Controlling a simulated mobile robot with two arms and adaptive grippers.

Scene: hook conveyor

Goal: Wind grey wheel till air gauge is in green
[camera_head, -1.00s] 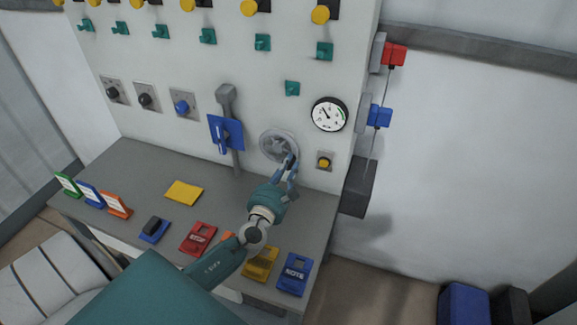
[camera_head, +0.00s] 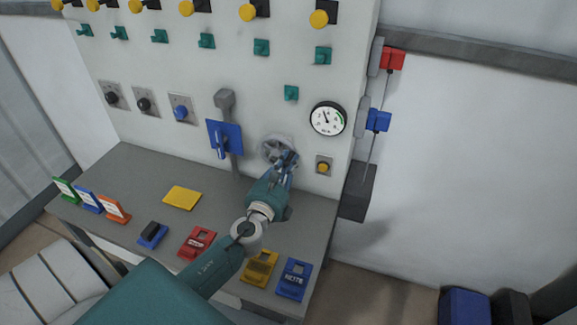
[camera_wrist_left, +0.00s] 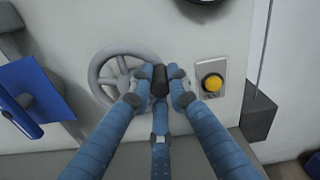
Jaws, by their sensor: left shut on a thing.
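The grey wheel (camera_head: 270,147) is a spoked handwheel on the white wall panel; it also shows in the left wrist view (camera_wrist_left: 98,72). My left gripper (camera_head: 287,158) is at the wheel's lower right rim. In the left wrist view its blue fingers (camera_wrist_left: 160,82) close around a dark knob at the wheel's right edge, partly hidden by the fingertips. The air gauge (camera_head: 327,118) is a round white dial with a black rim, up and right of the wheel. Its needle points up and slightly left; the green arc is at the right. My right gripper is out of view.
A yellow button (camera_head: 323,166) sits just right of the wheel. A blue plate with a lever (camera_head: 225,136) stands left of it. The grey desk (camera_head: 150,175) below holds a yellow pad (camera_head: 183,197) and several coloured holders.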

